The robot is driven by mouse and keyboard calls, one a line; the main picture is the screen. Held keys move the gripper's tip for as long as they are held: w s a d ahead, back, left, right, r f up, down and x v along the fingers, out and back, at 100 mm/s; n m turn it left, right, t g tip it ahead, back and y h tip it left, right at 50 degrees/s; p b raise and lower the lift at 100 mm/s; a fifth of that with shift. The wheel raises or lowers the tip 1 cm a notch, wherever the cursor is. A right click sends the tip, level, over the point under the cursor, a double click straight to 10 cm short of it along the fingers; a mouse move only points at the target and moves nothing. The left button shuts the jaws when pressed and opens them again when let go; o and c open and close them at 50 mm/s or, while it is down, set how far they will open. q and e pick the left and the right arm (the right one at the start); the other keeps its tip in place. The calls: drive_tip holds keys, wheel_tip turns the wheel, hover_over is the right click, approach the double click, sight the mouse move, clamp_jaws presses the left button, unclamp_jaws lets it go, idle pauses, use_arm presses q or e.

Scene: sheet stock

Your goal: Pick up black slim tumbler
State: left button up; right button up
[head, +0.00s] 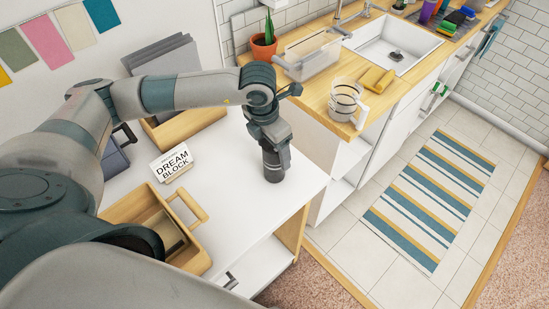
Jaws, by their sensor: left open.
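The black slim tumbler (273,173) stands upright on the white desk, near its right edge. My left gripper (273,150) points down at the tumbler from directly above, at its upper part. The gripper is open, and a finger shows beside the tumbler's right side. The gripper hides the tumbler's top, and I cannot tell whether the fingers touch it. My right gripper is not in view.
A "Dream Block" sign (172,163) and a wooden tray (150,196) stand on the desk (235,205) to the left. The desk's front middle is clear.

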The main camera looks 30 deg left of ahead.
use_arm(q)
drive_tip(key=shift+d+f+p, duration=0.2)
drive_tip(key=shift+f+p, duration=0.35)
drive_tip(key=shift+p, duration=0.15)
wheel_tip(320, 180, down, 3)
drive_tip(key=shift+w+d+r+p, duration=0.1)
drive_tip(key=shift+w+d+p, duration=0.05)
drive_tip(key=shift+p, duration=0.6)
drive_tip(key=shift+f, duration=0.4)
drive_tip(key=shift+c, duration=0.4)
drive_tip(key=shift+w, duration=0.1)
drive_tip(key=c, duration=1.2)
drive_tip(key=shift+r, duration=0.15)
